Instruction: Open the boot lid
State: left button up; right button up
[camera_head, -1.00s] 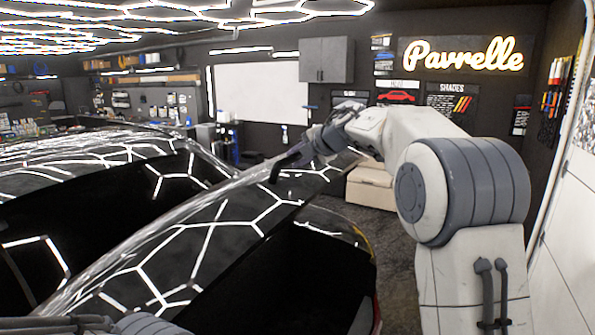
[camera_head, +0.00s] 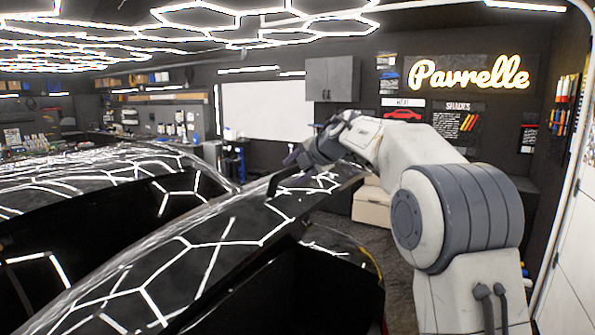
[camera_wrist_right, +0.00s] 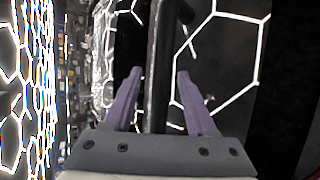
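The boot lid (camera_head: 215,245) is a glossy black panel with white light reflections, standing raised at a slant above a dark opening (camera_head: 300,285) in the head view. My right gripper (camera_head: 284,178) is at the lid's upper part, near its far right end. In the right wrist view, its two purple fingers (camera_wrist_right: 158,78) are spread apart. A dark bar (camera_wrist_right: 158,60) with a bent end runs between them, with visible gaps on both sides. The lid's dark surface (camera_wrist_right: 225,60) shows behind the fingers. My left gripper is out of view.
The black car body (camera_head: 100,165) fills the left side. A pale box-like seat (camera_head: 371,205) stands behind my right arm. A grey wall cabinet (camera_head: 332,79) and a white board (camera_head: 262,110) are at the back. Dark floor shows right of the car.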

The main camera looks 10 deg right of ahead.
jog(key=shift+f, duration=0.1)
jog(key=shift+s, duration=0.2)
jog(key=b+v, duration=0.3)
jog(key=v, duration=0.7)
jog(key=shift+r+b, duration=0.2)
jog(key=shift+b, duration=0.2)
